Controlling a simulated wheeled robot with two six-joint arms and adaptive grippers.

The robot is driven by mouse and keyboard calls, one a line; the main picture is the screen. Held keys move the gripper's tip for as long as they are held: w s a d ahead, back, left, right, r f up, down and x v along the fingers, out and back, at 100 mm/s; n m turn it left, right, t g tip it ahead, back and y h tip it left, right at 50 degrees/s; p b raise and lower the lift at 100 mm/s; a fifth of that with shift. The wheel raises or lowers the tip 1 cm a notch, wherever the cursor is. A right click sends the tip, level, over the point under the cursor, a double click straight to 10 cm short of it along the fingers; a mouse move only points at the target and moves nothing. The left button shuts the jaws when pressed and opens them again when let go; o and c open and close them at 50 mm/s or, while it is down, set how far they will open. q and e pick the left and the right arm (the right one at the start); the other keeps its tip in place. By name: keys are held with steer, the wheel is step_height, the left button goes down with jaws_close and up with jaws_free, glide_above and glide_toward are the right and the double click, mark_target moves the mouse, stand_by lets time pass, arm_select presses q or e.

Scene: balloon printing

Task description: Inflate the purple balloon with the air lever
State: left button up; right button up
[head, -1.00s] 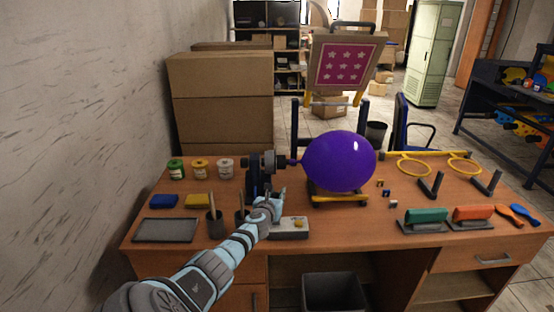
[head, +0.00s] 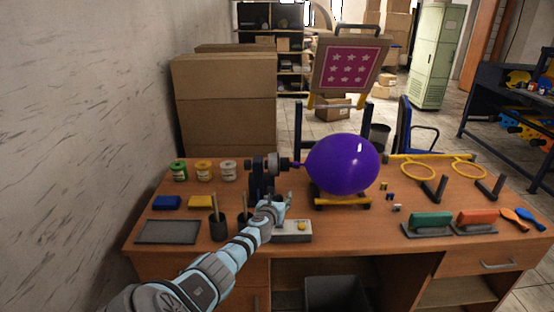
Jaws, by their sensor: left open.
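The purple balloon (head: 342,164) is large and rounded, with its neck pointing left at the nozzle of the dark air pump (head: 262,172). It sits over a small yellow and black stand (head: 343,202) on the desk. My left gripper (head: 284,203) is open in front of the pump, by a grey box with a yellow button (head: 297,231). The gripper and arm hide the lower part of the pump. I cannot make out the air lever, nor whether the gripper touches anything. My right gripper does not show.
Several paint jars (head: 204,171) stand at the desk's back left, with a grey tray (head: 168,232) in front. Dark cups (head: 218,229) stand close to my left arm. Yellow ring frame (head: 420,158), green squeegee (head: 430,223) and orange squeegee (head: 477,219) lie right. A raised star-pattern frame (head: 349,66) stands behind.

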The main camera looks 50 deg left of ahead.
arm_select(q)
steer(key=v, duration=1.2)
